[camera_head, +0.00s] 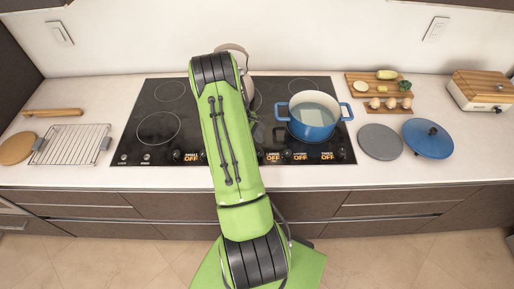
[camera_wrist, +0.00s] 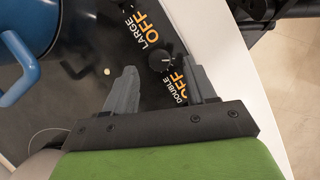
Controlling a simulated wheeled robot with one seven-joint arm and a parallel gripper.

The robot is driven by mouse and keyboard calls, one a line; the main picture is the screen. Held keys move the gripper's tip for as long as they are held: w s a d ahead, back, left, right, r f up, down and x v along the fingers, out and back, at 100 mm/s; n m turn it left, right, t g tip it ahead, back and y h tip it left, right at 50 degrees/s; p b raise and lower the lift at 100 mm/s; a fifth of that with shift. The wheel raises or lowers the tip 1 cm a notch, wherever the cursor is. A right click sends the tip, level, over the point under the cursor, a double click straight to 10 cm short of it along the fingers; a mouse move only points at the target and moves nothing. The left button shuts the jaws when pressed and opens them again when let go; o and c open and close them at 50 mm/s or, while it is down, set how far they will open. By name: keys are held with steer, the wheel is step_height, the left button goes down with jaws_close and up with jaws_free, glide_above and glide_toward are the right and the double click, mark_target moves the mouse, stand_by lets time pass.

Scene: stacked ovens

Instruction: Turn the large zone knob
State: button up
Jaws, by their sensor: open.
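In the wrist view a round black knob (camera_wrist: 161,62) sits on the black cooktop (camera_wrist: 92,75), between an orange "LARGE OFF" readout (camera_wrist: 140,30) and a "DOUBLE OFF" readout (camera_wrist: 178,84). I cannot tell for certain which readout this knob belongs to. My gripper (camera_wrist: 162,70) is open and empty, its two grey fingers apart, one on each side of the knob in the picture. Contact and height above the knob cannot be told. In the head view my green arm reaches over the cooktop (camera_head: 205,168) and hides part of its front control row; my gripper is not clearly seen there.
A blue pot (camera_head: 312,127) stands on the right of the cooktop; its side and handle also show in the wrist view (camera_wrist: 22,58). A grey disc (camera_head: 380,141) and blue lid (camera_head: 428,139) lie to the right. A wire rack (camera_head: 72,144) lies left. Bare counter lies in front.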

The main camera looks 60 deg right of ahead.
mark_target(260, 152)
steer(key=shift+x, duration=1.4)
jaws_close()
steer(key=shift+d+m, duration=0.1)
steer(key=shift+m, duration=0.2)
steer(key=m+y+b, duration=0.1)
steer(key=m, duration=0.1)
steer(key=m+y+b, duration=0.1)
steer(key=m+b, duration=0.1)
steer(key=shift+d+m, duration=0.2)
steer(key=shift+m, duration=0.1)
steer(key=m+t+y+b, duration=0.1)
steer(key=m, duration=0.2)
steer(key=m+t+y+b, duration=0.1)
steer(key=m, duration=0.2)
steer(key=shift+s+d+b, duration=0.15)
steer(key=shift+d+b, duration=0.05)
steer(key=shift+b, duration=0.2)
steer(key=m, duration=0.2)
steer(key=m+t, duration=0.1)
steer(key=m, duration=0.1)
steer(key=m+t+b, duration=0.1)
steer(key=m, duration=0.1)
steer(key=shift+s+r+m+y, duration=0.1)
steer(key=shift+s+m+y, duration=0.2)
steer(key=shift+y, duration=0.1)
steer(key=m+t+p, duration=0.1)
steer(key=m+t, duration=0.1)
steer(key=m, duration=0.4)
steer(key=shift+s, duration=0.15)
steer(key=shift+t, duration=0.3)
